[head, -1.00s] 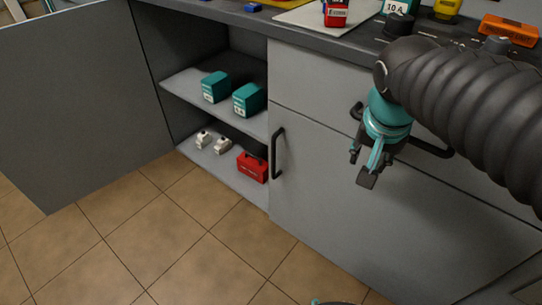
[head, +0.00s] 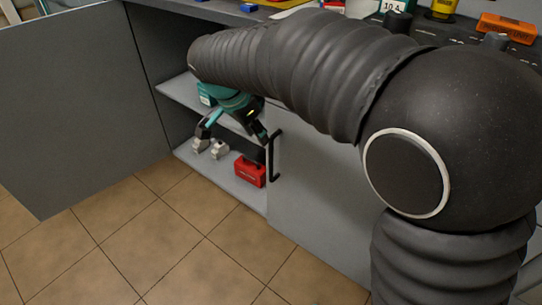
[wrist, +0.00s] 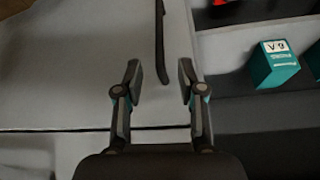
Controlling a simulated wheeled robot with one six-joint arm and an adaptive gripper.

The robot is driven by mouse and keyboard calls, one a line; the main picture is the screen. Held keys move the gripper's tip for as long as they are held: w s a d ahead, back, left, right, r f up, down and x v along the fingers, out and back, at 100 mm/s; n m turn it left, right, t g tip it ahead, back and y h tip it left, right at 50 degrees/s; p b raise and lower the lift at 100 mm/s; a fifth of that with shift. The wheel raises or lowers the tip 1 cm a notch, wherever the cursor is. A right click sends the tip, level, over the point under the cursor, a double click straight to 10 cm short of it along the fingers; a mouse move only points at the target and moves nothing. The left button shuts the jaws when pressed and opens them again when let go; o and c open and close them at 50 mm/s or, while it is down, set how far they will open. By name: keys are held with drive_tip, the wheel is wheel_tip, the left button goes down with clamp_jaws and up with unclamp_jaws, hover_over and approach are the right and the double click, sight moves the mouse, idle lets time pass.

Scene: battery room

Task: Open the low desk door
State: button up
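The low grey desk door (head: 315,200) with a vertical black bar handle (head: 276,158) at its left edge is shut, partly hidden behind my arm. In the wrist view the handle (wrist: 160,35) runs down from the top edge over the pale door face (wrist: 90,70). My gripper (head: 233,134) is just left of the handle in the head view, in front of the open shelves. The wrist view shows my gripper (wrist: 160,80) open and empty. The handle's near end lies between the two fingertips in the picture; I cannot tell whether they touch it.
Another grey door (head: 80,105) stands wide open at the left. The tiled floor (head: 150,240) in front is clear.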

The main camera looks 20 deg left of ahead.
drive_tip(key=b+x, duration=0.1)
drive_tip(key=x, duration=1)
drive_tip(key=shift+w+d+f, duration=0.1)
drive_tip(key=shift+f, duration=0.3)
clamp_jaws()
